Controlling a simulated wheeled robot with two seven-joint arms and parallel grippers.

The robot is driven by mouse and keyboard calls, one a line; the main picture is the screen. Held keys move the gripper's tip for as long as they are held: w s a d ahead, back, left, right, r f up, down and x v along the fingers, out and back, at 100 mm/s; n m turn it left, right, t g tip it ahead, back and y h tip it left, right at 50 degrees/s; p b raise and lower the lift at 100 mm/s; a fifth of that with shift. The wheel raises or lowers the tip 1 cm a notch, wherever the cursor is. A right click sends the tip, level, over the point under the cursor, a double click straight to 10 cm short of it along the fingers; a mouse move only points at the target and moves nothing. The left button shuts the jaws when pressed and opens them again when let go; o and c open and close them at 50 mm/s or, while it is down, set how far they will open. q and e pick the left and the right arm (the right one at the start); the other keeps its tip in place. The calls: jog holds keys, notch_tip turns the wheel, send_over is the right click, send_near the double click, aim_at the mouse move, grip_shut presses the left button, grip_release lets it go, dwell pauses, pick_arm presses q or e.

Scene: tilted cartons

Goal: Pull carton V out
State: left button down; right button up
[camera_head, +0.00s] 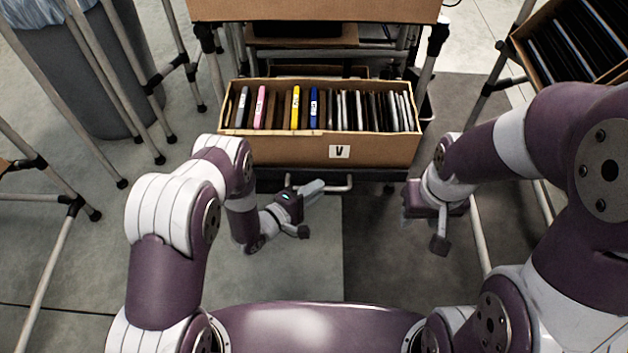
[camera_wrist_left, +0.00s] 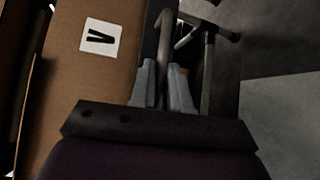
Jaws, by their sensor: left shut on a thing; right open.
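Carton V (camera_head: 290,151) is an open brown box with a white "V" label on its front, full of upright folders and binders. Its front also fills the left of the left wrist view (camera_wrist_left: 92,88). A grey metal handle (camera_head: 340,187) sticks out below the carton, at the front of the dark tray under it. My left gripper (camera_head: 316,188) is shut on this handle; in the left wrist view the bar (camera_wrist_left: 163,50) runs between the two grey fingers (camera_wrist_left: 164,88). My right gripper (camera_head: 424,226) is open and empty, to the right and below the carton.
Another carton (camera_head: 312,11) sits on a shelf above and behind. A tilted carton of dark folders (camera_head: 575,42) stands at the upper right. A grey bin (camera_head: 75,75) and tube-frame legs stand at the left. The floor (camera_head: 370,245) before the carton is clear between my arms.

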dwell(0.3)
pick_arm(q)
jog(key=c, duration=1.4)
grip_release()
jog(key=shift+c, duration=0.2)
jog(key=p+v, duration=0.4)
jog(key=v, duration=0.9)
jog(key=shift+d, duration=0.15)
